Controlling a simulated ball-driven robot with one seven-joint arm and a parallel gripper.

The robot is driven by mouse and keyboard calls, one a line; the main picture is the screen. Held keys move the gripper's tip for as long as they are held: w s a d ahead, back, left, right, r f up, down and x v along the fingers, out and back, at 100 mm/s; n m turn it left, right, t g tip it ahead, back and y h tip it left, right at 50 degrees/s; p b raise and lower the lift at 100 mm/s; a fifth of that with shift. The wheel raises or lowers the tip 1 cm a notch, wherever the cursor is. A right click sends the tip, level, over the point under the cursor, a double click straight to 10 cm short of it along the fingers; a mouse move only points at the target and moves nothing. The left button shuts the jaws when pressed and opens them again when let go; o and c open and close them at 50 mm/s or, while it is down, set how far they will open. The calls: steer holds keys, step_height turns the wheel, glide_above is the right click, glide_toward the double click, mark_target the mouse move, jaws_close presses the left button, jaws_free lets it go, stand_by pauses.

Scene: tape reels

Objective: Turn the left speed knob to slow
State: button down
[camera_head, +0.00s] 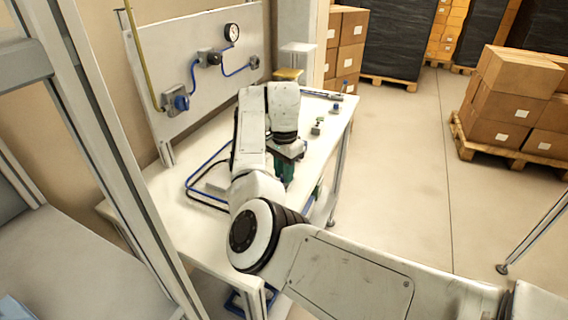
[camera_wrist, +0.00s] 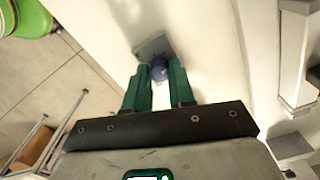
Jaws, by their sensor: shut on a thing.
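I cannot read a speed marking or the knob's setting.
Small fittings (camera_head: 317,128) and a blue-topped piece (camera_head: 335,107) stand near the bench's right edge. A panel (camera_head: 185,65) with a gauge (camera_head: 231,32) stands behind. Dark and blue cables (camera_head: 198,187) lie left of my gripper. Boxes (camera_head: 510,100) stand on the floor at right.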

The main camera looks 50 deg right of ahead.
steer(key=n+p, duration=0.4)
steer(key=p, duration=0.1)
steer(key=shift+r+n, duration=0.3)
steer(key=n+p, duration=0.4)
steer(key=n, duration=0.1)
steer(key=shift+n+p, duration=0.3)
steer(key=shift+p, duration=0.05)
steer(key=n+p, duration=0.2)
steer(key=n, duration=0.2)
steer(key=shift+f+p, duration=0.1)
steer(key=shift+p, duration=0.25)
steer(key=n+p, duration=0.1)
steer(key=n, duration=0.4)
steer(key=shift+w+f+p, duration=0.1)
steer(key=shift+p, duration=0.25)
steer(key=shift+n, duration=0.3)
steer(key=c, duration=0.9)
jaws_free()
steer(key=shift+c, duration=0.2)
step_height(320, 180, up, 11)
steer(key=b, duration=0.1)
steer(key=shift+f+b, duration=0.15)
steer(key=shift+b, duration=0.2)
